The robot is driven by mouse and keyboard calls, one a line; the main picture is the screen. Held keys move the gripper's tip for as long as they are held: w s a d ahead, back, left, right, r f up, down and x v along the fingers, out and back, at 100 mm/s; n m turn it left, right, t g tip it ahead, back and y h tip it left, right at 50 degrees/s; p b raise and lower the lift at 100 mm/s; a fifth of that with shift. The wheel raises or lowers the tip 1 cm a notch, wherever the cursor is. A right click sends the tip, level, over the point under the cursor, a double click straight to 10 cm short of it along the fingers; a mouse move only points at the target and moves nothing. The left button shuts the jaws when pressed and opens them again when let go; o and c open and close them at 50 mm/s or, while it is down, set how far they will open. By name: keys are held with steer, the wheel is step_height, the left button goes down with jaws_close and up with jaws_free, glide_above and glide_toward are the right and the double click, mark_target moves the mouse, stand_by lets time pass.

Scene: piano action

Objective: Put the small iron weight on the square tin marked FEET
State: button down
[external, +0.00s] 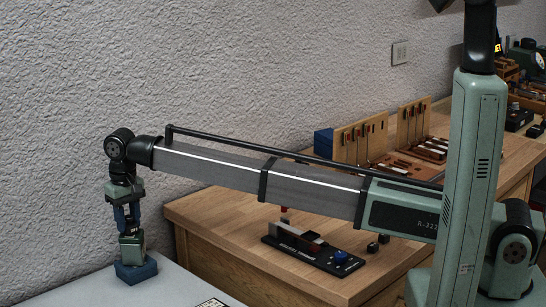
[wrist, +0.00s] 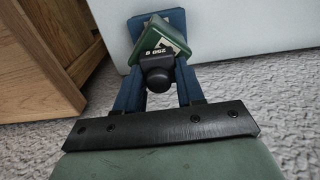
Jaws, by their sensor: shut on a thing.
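I cannot make out a tin marked FEET.
A flat dark-edged item with pale markings (external: 212,302) is cut off at the bottom edge. A wooden bench (external: 210,225) stands to the right, with a black device (external: 312,255) and wooden tool racks (external: 360,140). A rough grey wall (external: 230,70) rises close behind my arm.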

steer(key=shift+f, duration=0.25)
steer(key=c, duration=0.7)
jaws_free()
step_height(320, 180, up, 12)
steer(key=shift+r, duration=0.2)
